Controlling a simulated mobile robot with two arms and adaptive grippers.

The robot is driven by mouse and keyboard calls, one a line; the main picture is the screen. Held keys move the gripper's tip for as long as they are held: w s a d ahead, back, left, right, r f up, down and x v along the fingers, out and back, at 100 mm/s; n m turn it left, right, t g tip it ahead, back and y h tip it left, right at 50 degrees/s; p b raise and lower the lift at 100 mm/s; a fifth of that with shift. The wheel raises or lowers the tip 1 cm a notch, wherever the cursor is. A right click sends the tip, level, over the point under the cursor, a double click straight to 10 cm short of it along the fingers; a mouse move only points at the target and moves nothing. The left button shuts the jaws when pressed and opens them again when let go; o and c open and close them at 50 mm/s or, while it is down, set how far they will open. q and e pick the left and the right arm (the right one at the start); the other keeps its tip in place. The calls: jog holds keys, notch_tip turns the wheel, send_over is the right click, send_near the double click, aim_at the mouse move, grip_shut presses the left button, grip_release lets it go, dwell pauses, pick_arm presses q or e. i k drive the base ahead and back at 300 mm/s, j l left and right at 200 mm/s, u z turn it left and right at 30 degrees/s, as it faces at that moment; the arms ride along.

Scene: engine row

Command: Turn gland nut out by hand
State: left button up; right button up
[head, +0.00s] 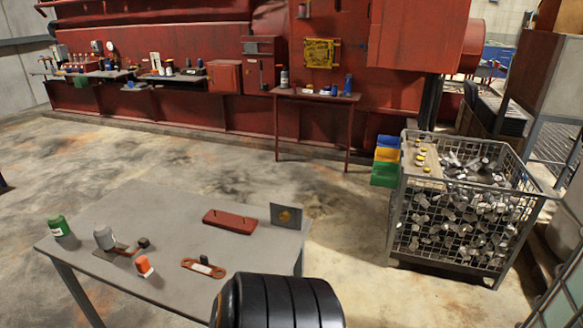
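No gland nut can be made out for certain; at this distance the small parts are hard to tell. On the grey table (160,220) in front, a grey rounded part (104,237) stands by a flat reddish-brown piece, with a small dark block (143,242) beside it. A red flat link (203,268) with a dark stub on it lies near the front edge. A red plate (229,219) with small pegs lies farther back. Neither of my grippers is in view.
A green can (58,226) and an orange-capped item (144,266) stand on the table; a grey upright plate (286,216) is at its right corner. A wire crate (405,215) of metal parts stands right. A long red engine (150,40) with shelves runs behind. Floor between is clear.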

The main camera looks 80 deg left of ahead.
aim_at(284, 216)
jog(key=i+u, duration=0.25)
jog(key=u, duration=0.2)
jog(key=i+u, duration=0.25)
jog(key=u, duration=0.2)
jog(key=i+l+u, duration=0.15)
jog(key=u, duration=0.3)
jog(key=i, duration=0.05)
